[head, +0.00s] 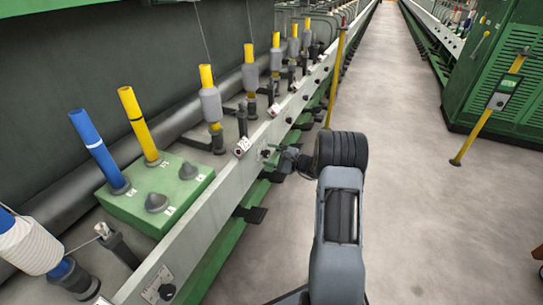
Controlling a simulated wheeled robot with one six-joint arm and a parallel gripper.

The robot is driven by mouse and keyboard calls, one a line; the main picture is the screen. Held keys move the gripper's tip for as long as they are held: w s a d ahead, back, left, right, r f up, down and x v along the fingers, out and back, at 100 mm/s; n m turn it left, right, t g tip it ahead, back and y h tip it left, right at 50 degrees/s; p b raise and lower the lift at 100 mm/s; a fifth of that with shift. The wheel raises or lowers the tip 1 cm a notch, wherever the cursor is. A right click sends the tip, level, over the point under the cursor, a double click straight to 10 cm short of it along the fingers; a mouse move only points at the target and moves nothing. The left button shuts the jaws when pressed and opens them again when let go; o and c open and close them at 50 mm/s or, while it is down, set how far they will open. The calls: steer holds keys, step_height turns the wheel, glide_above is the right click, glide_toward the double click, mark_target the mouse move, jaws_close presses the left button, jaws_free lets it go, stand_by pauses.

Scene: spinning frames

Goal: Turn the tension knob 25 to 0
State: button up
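A row of small dark knobs with pale dial plates runs along the front face of the grey rail (215,211). One knob (266,153) is right by my gripper, and another knob (166,291) is at the lower left. Their numbers are too small to read, so I cannot tell which one is 25 or where it points. My gripper (277,156) is at the rail's front face, reaching in from the right beside the nearer knob. Its fingers are small and partly hidden; I cannot tell whether they touch or grip the knob.
A green box (160,197) with two dark knobs sits on the rail. A blue tube (95,146) and several yellow tubes (138,120) stand upright behind. Dark pedals (250,214) stick out below the rail. The grey aisle floor (400,220) is open; a green cabinet (500,75) stands right.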

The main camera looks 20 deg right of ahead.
steer(key=shift+d, duration=0.1)
steer(key=p+v, duration=0.3)
steer(key=v, duration=1)
steer(key=shift+s+d, duration=0.25)
steer(key=shift+r, duration=0.1)
steer(key=s+a+r+n+g+h+p, duration=0.1)
steer(key=s+a+r+n+g+p, duration=0.25)
steer(key=a+r+g+p, duration=0.45)
steer(key=s+a+r+n+g+h+p, duration=0.1)
steer(key=s+a+r+n+g+p, duration=0.35)
steer(key=a+r, duration=0.75)
steer(key=s+a+r+n+t+h+p, duration=0.1)
steer(key=s+r+n+h+p, duration=0.3)
steer(key=r+p, duration=0.5)
steer(key=s+a+r+n+t+h+p, duration=0.1)
steer(key=s+r+n+h+p, duration=0.4)
steer(key=r, duration=0.8)
steer(key=s+p, duration=0.2)
steer(key=p, duration=0.2)
steer(key=shift+s+r+t+h+p, duration=0.25)
steer(key=shift+s+t+h+p, duration=0.05)
steer(key=shift+t+h, duration=0.1)
steer(key=shift+a, duration=0.1)
